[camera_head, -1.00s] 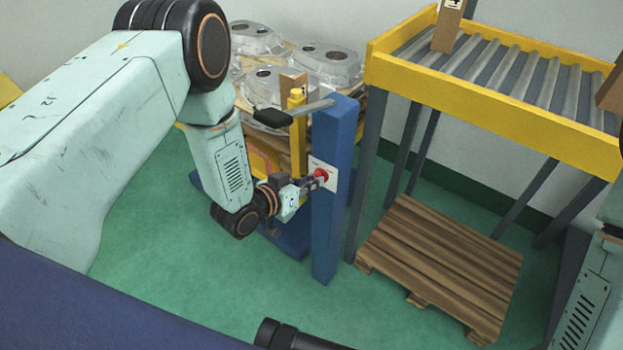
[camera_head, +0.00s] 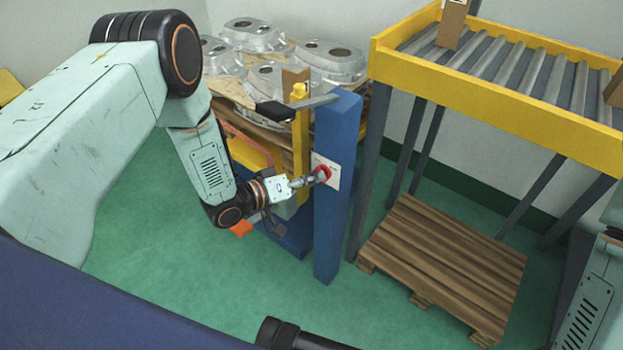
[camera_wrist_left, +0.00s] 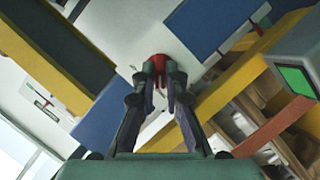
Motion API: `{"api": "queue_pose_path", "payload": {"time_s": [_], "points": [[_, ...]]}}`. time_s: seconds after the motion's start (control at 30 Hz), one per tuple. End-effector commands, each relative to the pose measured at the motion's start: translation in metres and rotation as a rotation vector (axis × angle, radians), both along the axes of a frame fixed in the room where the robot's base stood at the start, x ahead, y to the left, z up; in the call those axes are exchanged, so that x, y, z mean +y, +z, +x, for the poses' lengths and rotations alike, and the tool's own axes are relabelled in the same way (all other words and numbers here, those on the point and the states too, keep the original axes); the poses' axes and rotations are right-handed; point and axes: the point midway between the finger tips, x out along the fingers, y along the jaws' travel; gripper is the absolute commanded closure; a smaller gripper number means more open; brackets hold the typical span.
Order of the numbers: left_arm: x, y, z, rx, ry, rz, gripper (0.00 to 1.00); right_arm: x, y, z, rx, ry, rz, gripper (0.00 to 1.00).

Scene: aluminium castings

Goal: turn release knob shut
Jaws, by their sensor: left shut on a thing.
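The red release knob (camera_head: 323,173) sits on a white plate (camera_head: 333,176) on the side of a blue post (camera_head: 338,220). My left gripper (camera_head: 318,176) reaches it from the left and is shut on it. In the left wrist view the knob (camera_wrist_left: 159,62) shows red between the fingertips of my left gripper (camera_wrist_left: 158,82), with the white plate (camera_wrist_left: 140,40) behind it. The fingers hide part of the knob, and I cannot read any mark on it. My right gripper is not in view; only part of my right arm shows at the right edge.
A grey lever with a black grip (camera_head: 274,112) juts left from the top of the post. Several aluminium castings (camera_head: 330,60) lie behind it. A yellow roller conveyor (camera_head: 500,95) stands at the right, with a wooden pallet (camera_head: 445,265) beneath.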

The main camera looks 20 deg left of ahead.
Motion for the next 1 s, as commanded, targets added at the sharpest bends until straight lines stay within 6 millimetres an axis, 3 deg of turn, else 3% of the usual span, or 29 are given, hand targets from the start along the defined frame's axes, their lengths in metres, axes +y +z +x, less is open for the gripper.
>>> {"api": "queue_pose_path", "payload": {"time_s": [0.43, 0.47, 0.7, 1.0], "points": [[0.0002, 0.0004, 0.0004, 0.003, 0.001, -0.009, 1.0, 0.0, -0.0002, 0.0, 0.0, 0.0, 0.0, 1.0], [0.0002, 0.0004, 0.0004, 0.003, 0.001, -0.009, 0.86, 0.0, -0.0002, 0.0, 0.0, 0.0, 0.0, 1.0], [0.0, 0.0004, 0.0003, 0.002, 0.001, -0.008, 0.66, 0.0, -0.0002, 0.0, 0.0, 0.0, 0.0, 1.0], [0.0008, 0.0005, -0.0007, 0.004, 0.001, -0.007, 0.66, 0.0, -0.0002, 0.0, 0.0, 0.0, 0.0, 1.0]]}}
